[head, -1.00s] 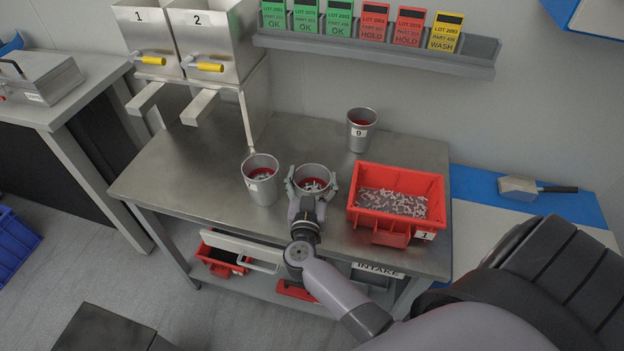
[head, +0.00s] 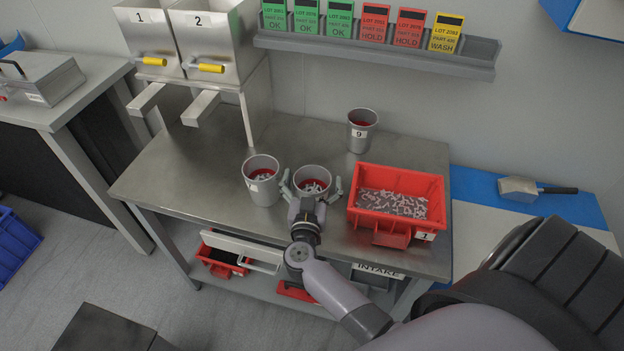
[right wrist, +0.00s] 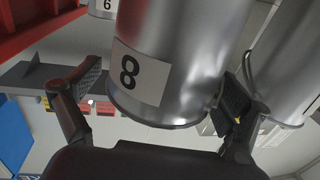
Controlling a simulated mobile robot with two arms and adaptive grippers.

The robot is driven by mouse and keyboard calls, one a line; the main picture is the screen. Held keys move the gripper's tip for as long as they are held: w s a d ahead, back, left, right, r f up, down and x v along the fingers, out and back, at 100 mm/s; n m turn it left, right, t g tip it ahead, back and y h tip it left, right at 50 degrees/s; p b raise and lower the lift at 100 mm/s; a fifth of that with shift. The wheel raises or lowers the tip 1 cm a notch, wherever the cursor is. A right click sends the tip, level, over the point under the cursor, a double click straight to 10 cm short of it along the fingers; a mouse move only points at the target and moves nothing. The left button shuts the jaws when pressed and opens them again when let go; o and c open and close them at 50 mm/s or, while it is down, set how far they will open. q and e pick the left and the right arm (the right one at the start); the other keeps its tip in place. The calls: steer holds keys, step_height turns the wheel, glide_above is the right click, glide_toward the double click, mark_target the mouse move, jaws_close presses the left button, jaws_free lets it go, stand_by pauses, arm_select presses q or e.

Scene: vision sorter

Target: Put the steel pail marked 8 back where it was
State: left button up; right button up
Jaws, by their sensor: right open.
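The steel pail marked 8 (head: 312,174) stands upright on the steel bench, with red inside and small pale parts in it. Its label faces my right wrist camera, where the pail (right wrist: 185,60) fills the middle of the view. My right gripper (head: 311,186) is open, one finger on each side of this pail; in the right wrist view the left finger stands clear of the wall, and the right finger (right wrist: 238,105) is very close, contact unclear. My left gripper is not in view.
A similar pail (head: 262,188) stands close left; a pail marked 9 (head: 361,136) stands behind. A red bin (head: 352,214) of parts, marked 1, is close right. Hopper chutes (head: 200,107) overhang the bench's back left. The bench's left part (head: 165,170) is bare.

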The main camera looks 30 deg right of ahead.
steer(key=shift+s+a, duration=0.25)
steer(key=b+v, duration=0.1)
steer(key=v, duration=1)
steer(key=shift+b, duration=0.35)
steer(key=shift+s+a+r, duration=0.1)
